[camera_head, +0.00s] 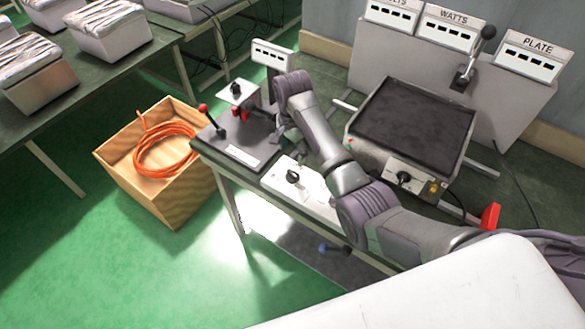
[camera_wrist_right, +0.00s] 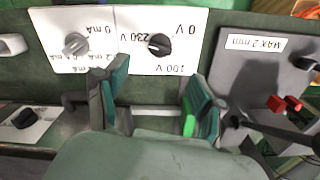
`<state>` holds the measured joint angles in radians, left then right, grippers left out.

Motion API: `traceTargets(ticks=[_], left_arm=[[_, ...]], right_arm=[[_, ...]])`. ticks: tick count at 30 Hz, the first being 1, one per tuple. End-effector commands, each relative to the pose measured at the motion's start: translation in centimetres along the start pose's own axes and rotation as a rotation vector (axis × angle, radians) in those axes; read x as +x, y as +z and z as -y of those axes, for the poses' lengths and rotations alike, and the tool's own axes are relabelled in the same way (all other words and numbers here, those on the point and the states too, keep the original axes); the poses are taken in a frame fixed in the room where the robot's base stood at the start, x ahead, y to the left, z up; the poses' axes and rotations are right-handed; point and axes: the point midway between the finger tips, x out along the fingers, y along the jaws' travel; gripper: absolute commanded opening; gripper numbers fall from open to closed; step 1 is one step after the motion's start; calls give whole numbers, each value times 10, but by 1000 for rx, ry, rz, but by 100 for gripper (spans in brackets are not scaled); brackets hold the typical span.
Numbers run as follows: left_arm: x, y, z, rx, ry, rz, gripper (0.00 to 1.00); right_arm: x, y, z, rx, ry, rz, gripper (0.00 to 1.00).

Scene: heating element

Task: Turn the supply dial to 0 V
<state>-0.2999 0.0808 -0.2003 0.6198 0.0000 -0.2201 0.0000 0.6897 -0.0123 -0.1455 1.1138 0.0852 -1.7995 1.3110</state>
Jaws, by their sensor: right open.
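The supply dial (camera_head: 292,177) is a black knob on a white panel (camera_head: 312,191) at the table's front edge. In the right wrist view the supply dial (camera_wrist_right: 159,44) shows upside-down labels 0 V, 100 V and 230 V around it. I cannot tell surely which label its pointer faces. My right gripper (camera_head: 281,135) is over the table behind the dial. In the right wrist view its fingers (camera_wrist_right: 155,106) are spread and empty, with the dial ahead of the gap between them and apart from them. My left gripper is not in view.
A grey dial (camera_wrist_right: 75,43) marked in mA sits beside the supply dial. A dark board (camera_head: 222,143) with a red-tipped lever (camera_head: 210,118) lies on the other side. A heater plate (camera_head: 415,118) stands at the right. A crate with orange cable (camera_head: 165,148) is on the floor.

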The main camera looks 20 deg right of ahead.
Motion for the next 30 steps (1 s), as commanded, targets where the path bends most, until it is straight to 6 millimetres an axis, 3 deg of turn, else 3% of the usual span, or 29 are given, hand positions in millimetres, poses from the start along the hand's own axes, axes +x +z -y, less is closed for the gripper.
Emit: traceTargets(ticks=[6,13,26,30], left_arm=[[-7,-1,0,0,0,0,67],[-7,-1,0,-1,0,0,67],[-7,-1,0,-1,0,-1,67],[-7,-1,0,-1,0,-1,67]], right_arm=[[47,0,-1,1,4,0,69],[82,0,-1,0,2,0,69],[92,0,0,-1,-1,0,69],[92,0,0,-1,-1,0,47]])
